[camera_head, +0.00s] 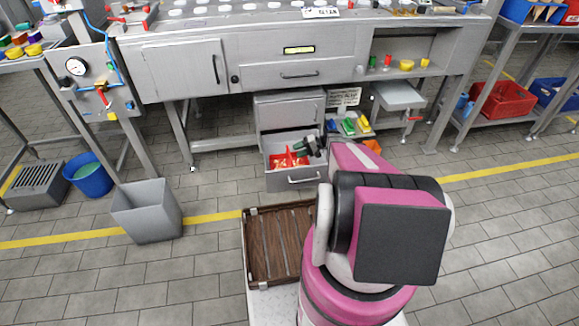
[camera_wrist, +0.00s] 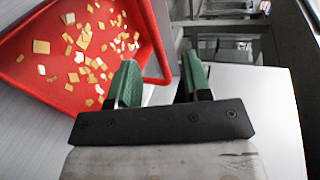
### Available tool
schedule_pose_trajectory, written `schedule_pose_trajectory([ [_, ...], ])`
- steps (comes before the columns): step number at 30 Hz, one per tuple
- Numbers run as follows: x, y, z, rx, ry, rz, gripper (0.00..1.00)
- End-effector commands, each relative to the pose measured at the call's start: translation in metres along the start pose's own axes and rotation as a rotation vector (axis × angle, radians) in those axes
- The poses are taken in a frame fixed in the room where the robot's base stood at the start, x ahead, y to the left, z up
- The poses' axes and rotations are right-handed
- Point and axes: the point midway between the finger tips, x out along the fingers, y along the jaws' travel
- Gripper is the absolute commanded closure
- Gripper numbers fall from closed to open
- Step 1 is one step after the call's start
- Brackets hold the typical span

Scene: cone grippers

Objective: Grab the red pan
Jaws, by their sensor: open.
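The red pan (camera_head: 284,161) lies inside an open grey drawer (camera_head: 292,181) under the steel bench. In the wrist view the red pan (camera_wrist: 62,98) fills the left side, with many small yellow pieces in it. My gripper (camera_head: 308,145) is at the drawer, at the pan's right side. In the wrist view my gripper (camera_wrist: 157,80) has green fingers standing apart with nothing clamped. The left finger overlaps the pan's inside and the right finger is outside it. The pan's right rim shows between them; I cannot tell how deep the fingers reach.
A closed drawer (camera_head: 289,110) sits just above the open one. A shelf with coloured items (camera_head: 350,126) is to the right. A grey bin (camera_head: 147,211) and a blue bucket (camera_head: 89,175) stand on the floor at left. A brown slatted tray (camera_head: 251,248) is beside my arm.

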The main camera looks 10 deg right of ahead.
Motion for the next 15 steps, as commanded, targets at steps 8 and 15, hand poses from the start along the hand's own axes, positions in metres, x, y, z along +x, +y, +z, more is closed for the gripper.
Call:
schedule_pose_trajectory([
  [8, 0.023, 0.001, 0.000, 0.001, 0.000, 0.002, 0.55],
  [15, 0.054, 0.003, 0.000, 0.000, -0.002, 0.002, 0.55],
])
